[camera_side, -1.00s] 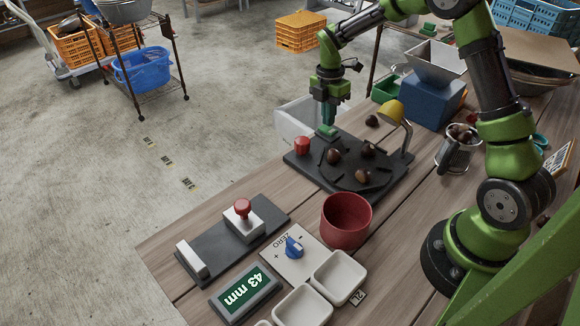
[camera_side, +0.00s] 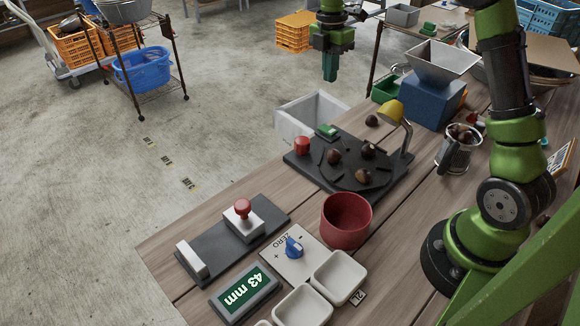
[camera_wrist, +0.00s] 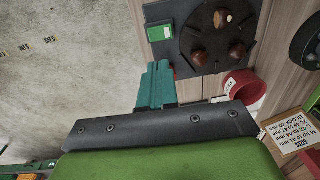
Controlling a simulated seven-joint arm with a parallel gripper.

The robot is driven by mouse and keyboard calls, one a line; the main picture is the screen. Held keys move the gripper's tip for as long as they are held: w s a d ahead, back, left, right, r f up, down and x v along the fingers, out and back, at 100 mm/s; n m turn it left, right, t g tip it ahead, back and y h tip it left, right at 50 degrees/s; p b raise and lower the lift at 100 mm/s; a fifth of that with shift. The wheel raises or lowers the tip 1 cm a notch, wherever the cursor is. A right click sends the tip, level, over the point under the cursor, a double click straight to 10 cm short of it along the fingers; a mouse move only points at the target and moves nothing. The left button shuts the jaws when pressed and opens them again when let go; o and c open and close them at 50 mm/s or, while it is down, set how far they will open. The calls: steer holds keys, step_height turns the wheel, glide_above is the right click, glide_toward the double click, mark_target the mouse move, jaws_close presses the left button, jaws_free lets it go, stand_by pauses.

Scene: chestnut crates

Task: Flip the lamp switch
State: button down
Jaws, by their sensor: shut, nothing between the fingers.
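The lamp (camera_side: 391,111) has a yellow shade on a bent grey stem and leans over the board's round plate. I cannot tell for sure whether it is lit. My gripper (camera_side: 330,77) hangs well above the switch, fingers shut, holding nothing. In the wrist view its teal fingers (camera_wrist: 156,72) point toward the board, apart from the switch.
A red knob (camera_side: 302,145) and several chestnuts are on the board. A red bowl (camera_side: 346,221) stands in front and a white bin (camera_side: 310,108) behind. A blue machine with a hopper (camera_side: 432,100) stands to the right. The air around my gripper is clear.

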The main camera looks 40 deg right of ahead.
mark_target(331, 132)
steer(key=shift+s+a+r, duration=0.1)
steer(key=shift+s+a, duration=0.15)
steer(key=shift+s, duration=0.45)
steer(key=f, duration=1.4)
steer(key=shift+s, duration=0.4)
steer(key=shift+s+f, duration=0.15)
steer(key=shift+f, duration=0.2)
